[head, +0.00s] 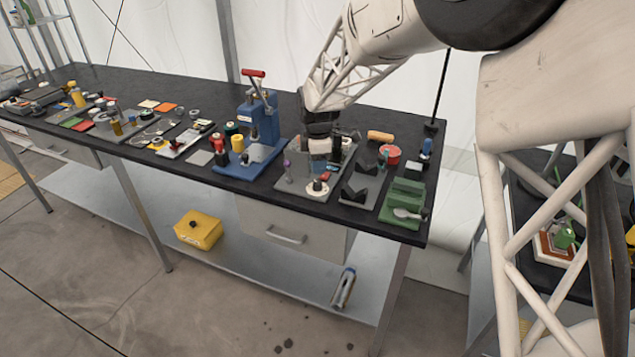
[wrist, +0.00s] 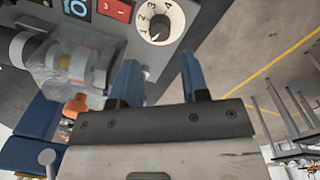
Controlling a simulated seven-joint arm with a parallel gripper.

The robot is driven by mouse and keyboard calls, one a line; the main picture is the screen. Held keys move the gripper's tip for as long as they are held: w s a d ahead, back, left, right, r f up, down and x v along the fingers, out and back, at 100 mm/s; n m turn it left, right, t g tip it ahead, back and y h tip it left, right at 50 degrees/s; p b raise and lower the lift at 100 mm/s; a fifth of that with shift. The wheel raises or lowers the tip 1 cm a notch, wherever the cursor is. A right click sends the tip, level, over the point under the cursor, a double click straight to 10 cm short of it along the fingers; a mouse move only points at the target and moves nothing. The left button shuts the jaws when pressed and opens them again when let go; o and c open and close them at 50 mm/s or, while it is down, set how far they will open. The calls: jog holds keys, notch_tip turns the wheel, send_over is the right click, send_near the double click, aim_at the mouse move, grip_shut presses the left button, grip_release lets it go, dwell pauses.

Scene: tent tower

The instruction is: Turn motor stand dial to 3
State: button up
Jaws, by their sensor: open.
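The motor stand (head: 291,188) is a grey base plate near the right end of the black bench. It also fills the upper left of the wrist view (wrist: 203,12). Its dial (wrist: 160,22) is a round white disc with black numerals and a dark central knob. In the head view the dial (head: 318,187) sits at the plate's front edge. The exact setting is too small to read surely. My gripper (wrist: 160,72) is open, with two blue fingers apart and nothing between them. The fingertips are near the dial but appear apart from it. In the head view my gripper (head: 319,150) is above the stand.
A red switch (wrist: 115,10) and a blue display (wrist: 78,8) are beside the dial. A blue press (head: 260,125) stands left of the stand. A black V-block (head: 355,192) and a green holder (head: 403,200) stand right. Free floor lies beyond the bench's front edge.

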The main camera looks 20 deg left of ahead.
aim_at(317, 183)
jog(key=shift+w+a+f, duration=0.1)
jog(key=shift+f, duration=3.7)
jog(key=c, duration=0.6)
jog(key=shift+c, duration=0.2)
